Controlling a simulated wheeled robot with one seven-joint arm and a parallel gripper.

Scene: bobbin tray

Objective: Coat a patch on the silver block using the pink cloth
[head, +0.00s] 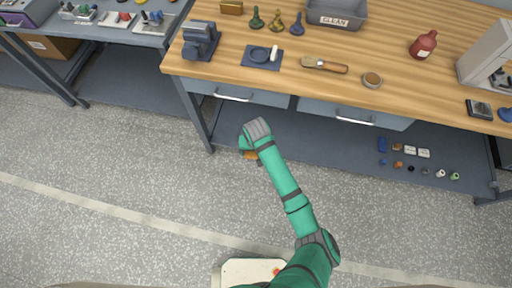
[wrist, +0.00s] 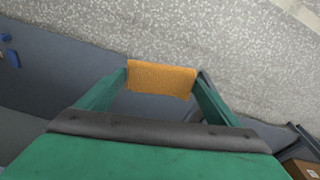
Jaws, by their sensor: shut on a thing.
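My gripper (head: 249,154) hangs over the floor in front of the workbench, below the bench top's front edge. In the wrist view its two green fingers (wrist: 162,78) are shut on an orange, textured flat piece (wrist: 160,80), which spans between the fingertips. It looks like a cloth or pad, orange rather than pink. Only a sliver of it shows in the head view. I cannot make out a pink cloth or a clear silver block in either view.
Small parts lie on the lower shelf (head: 330,150). The floor is clear.

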